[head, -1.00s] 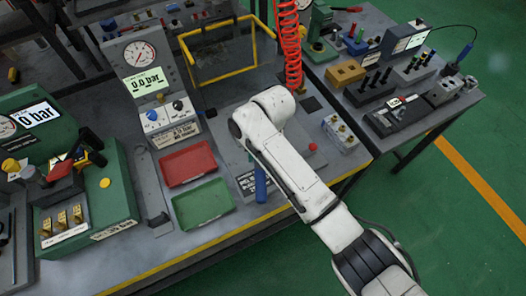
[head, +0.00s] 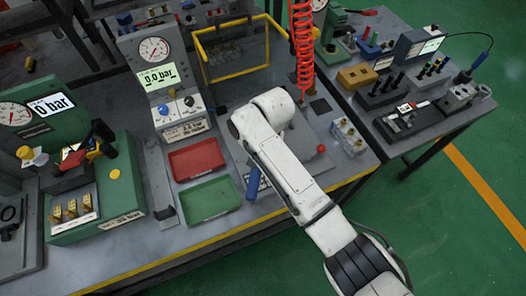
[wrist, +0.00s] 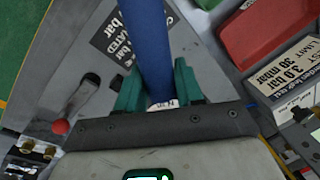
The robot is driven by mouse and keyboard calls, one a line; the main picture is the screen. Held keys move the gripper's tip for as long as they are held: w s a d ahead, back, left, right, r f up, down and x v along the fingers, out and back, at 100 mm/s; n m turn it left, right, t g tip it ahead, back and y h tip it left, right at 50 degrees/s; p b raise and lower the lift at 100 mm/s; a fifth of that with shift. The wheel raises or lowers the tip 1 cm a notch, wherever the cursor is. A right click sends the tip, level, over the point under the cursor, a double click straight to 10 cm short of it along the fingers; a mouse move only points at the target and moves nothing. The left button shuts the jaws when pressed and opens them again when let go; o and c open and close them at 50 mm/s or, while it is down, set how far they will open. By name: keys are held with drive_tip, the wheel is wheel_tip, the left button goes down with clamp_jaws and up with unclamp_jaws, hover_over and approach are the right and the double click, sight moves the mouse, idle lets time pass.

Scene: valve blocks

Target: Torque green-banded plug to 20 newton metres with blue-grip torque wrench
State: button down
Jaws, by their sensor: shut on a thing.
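My gripper (wrist: 158,90), with teal fingers, is shut on the blue grip of the torque wrench (wrist: 148,42) in the wrist view. The blue grip runs up out of that view, and the rest of the wrench is hidden. In the head view the blue grip (head: 253,184) shows below my white arm, right of the green tray, tilted slightly; the arm hides my gripper there. I cannot make out a green-banded plug. Several brass plugs (head: 72,210) stand on the green block (head: 110,190) at the left, their bands too small to tell.
A red tray (head: 195,158) and green tray (head: 208,199) lie left of the arm. A pressure gauge panel (head: 160,80) stands behind them. A yellow-framed bin (head: 232,50) and red coiled hose (head: 303,50) are at the back. A red-knobbed lever (wrist: 75,108) is near my gripper.

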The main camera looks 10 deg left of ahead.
drive_tip(key=shift+w+a+r+m, duration=0.1)
drive_tip(key=shift+a+m, duration=0.3)
idle(0.3)
drive_tip(key=shift+d+n, duration=1)
drive_tip(key=shift+d, duration=0.2)
drive_tip(key=shift+r, duration=0.1)
wheel_tip(320, 180, up, 8)
drive_tip(key=shift+f, duration=0.25)
idle(0.4)
